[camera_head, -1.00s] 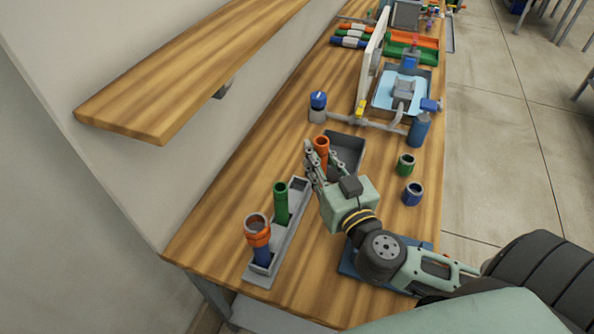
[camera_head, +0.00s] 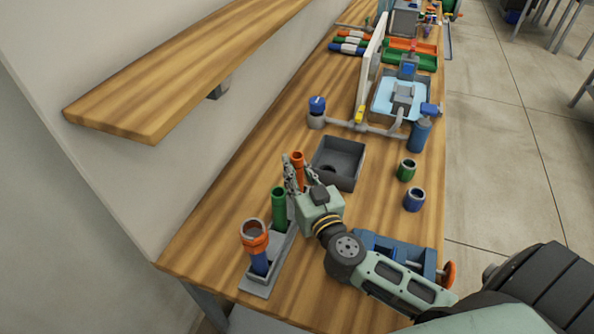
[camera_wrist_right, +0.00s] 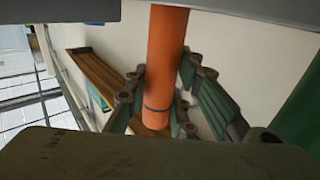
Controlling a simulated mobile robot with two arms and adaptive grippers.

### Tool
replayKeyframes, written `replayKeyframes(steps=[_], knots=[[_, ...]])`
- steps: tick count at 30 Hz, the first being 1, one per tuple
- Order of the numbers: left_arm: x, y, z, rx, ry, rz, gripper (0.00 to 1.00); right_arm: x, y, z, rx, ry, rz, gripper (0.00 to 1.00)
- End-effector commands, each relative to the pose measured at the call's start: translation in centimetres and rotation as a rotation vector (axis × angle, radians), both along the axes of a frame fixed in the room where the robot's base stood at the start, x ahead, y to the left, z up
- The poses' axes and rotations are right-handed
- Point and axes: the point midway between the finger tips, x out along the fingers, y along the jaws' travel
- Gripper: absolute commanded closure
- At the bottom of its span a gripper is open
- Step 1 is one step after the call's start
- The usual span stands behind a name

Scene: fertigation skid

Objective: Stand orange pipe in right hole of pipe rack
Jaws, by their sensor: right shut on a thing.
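The orange pipe (camera_head: 297,168) is upright between the fingers of my right gripper (camera_head: 298,178), which is shut on it. It also shows in the right wrist view (camera_wrist_right: 165,65), with the fingers around it. The grey pipe rack (camera_head: 283,244) lies along the table's left side. A blue pipe (camera_head: 259,262) with an orange fitting stands in its near hole, and a green pipe (camera_head: 279,208) stands in the middle. My right gripper is over the rack's far end, just behind the green pipe. The gripper hides the far hole, so I cannot tell whether the pipe's foot is in it.
A grey open box (camera_head: 345,150) stands just beyond the gripper. A green ring (camera_head: 406,170) and a blue ring (camera_head: 414,200) lie to the right. A blue vise (camera_head: 395,250) lies near my right arm. A wooden shelf (camera_head: 180,75) overhangs at the left.

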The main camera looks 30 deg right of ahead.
Motion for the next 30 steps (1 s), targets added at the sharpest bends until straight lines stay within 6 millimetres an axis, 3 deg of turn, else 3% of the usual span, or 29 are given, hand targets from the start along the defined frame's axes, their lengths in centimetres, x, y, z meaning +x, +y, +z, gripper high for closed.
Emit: replayKeyframes(steps=[4,5,11,22,26,30], knots=[[-0.2,0.0,0.0,0.001,0.002,-0.001,1.0,0.0,0.0,-0.3,-0.001,0.0,0.0,1.0],[-0.2,0.0,0.0,0.001,0.002,-0.001,1.0,0.0,0.0,-0.3,0.0,0.0,0.0,0.76],[-0.2,0.0,0.0,0.001,0.003,-0.001,1.0,0.0,0.0,-0.3,0.0,0.0,0.0,0.58],[-0.2,0.1,0.0,0.001,0.003,-0.001,1.0,0.0,0.0,0.1,0.001,-0.001,0.0,0.58],[-0.2,0.1,-0.2,0.001,0.003,-0.001,1.0,-1.8,0.2,-0.2,0.0,0.004,0.001,0.58],[-0.2,0.1,-0.5,0.002,0.003,-0.001,1.0,-4.9,0.6,-0.3,0.001,0.006,0.002,0.58]])
